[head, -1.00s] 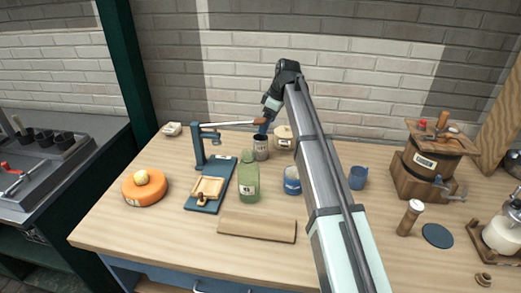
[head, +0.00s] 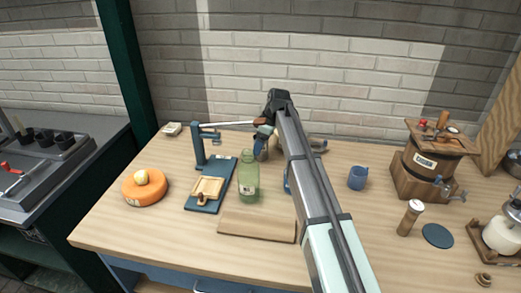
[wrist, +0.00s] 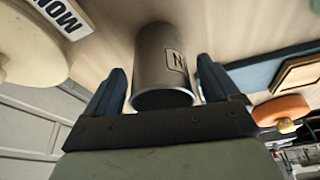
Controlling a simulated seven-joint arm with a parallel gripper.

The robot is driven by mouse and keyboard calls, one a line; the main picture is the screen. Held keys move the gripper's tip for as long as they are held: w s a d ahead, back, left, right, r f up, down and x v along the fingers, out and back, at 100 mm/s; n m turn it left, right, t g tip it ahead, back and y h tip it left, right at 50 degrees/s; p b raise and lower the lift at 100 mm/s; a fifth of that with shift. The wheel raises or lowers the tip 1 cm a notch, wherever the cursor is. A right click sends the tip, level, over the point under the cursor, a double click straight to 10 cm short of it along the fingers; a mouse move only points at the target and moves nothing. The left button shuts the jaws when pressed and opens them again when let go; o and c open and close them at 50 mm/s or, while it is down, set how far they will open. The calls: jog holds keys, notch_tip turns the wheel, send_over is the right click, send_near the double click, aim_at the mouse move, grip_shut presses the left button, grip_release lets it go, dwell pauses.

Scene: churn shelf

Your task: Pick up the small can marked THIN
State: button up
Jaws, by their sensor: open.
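A grey metal can (wrist: 163,55) stands between the two blue fingers of my gripper (wrist: 161,68) in the wrist view. Its label is turned partly away and only a letter like N can be read. The fingers are open, one on each side of the can, with a narrow gap showing at the sides. In the head view my gripper (head: 264,138) is down at the back of the table, and it and the arm hide most of the can.
A cream pot (wrist: 25,45) with a label reading MON is close beside the can. A green bottle (head: 249,181) stands in front of my gripper, and a blue press stand (head: 199,147) is to its left. A blue mug (head: 357,178) stands right of my arm.

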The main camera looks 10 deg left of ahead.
jog(key=shift+x, duration=0.85)
jog(key=shift+c, duration=0.4)
jog(key=c, duration=1)
jog(key=shift+r, duration=0.15)
